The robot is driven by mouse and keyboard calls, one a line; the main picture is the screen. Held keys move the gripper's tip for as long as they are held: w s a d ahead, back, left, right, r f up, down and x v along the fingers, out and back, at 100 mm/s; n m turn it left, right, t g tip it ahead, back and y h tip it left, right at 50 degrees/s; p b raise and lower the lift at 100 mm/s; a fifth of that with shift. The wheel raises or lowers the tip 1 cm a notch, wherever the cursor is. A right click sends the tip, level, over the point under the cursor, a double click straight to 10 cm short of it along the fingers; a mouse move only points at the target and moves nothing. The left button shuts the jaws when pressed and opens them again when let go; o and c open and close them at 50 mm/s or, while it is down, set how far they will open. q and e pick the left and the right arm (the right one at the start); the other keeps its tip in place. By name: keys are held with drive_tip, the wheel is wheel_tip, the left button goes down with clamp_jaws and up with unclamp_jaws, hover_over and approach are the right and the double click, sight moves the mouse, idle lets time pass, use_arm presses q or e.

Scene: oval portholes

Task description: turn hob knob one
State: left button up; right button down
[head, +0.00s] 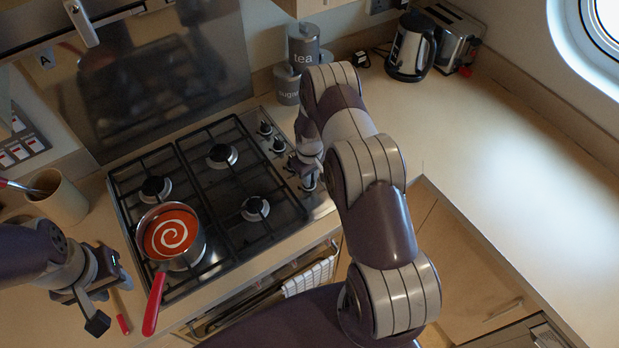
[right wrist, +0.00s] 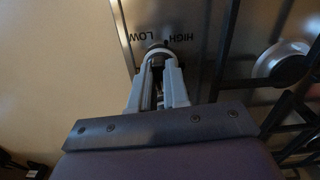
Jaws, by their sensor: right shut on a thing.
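The black gas hob (head: 232,183) has a row of dark knobs down its right side; two of them, the far knob (head: 265,128) and the knob nearer to me (head: 278,145), show clear of my arm. My right gripper (right wrist: 157,72) is shut on a hob knob (right wrist: 157,50) beside the printed words HIGH and LOW. In the head view my right arm covers part of the knob row, so I cannot tell which knob is held. My left gripper (head: 112,302) is open and empty, left of the hob's front corner.
A pan of red soup (head: 170,232) stands on the front left burner, its red handle (head: 154,300) pointing forward near my left gripper. A beige pot (head: 58,198) stands on the left. Canisters (head: 303,45), a kettle (head: 411,47) and a toaster (head: 455,40) stand behind. The right counter (head: 500,130) is clear.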

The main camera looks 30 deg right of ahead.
drive_tip(key=shift+d+f+n+b, duration=0.1)
drive_tip(key=shift+f+n+b, duration=0.15)
drive_tip(key=shift+n+b, duration=0.95)
drive_tip(key=n+b, duration=0.2)
drive_tip(key=n, duration=0.1)
drive_tip(key=shift+w+n+b, duration=0.1)
drive_tip(key=shift+n+b, duration=0.2)
drive_tip(key=shift+b, duration=0.05)
drive_tip(key=n+b, duration=0.2)
drive_tip(key=n, duration=0.1)
drive_tip(key=shift+r, duration=0.1)
use_arm(q)
drive_tip(key=shift+f+b, duration=0.7)
drive_tip(key=shift+f, duration=3.8)
use_arm(e)
drive_tip(key=shift+w+d+r+n, duration=0.1)
drive_tip(key=shift+r+n, duration=0.05)
drive_tip(key=shift+n, duration=1.85)
drive_tip(key=c, duration=1.1)
unclamp_jaws()
use_arm(q)
drive_tip(key=shift+f, duration=0.1)
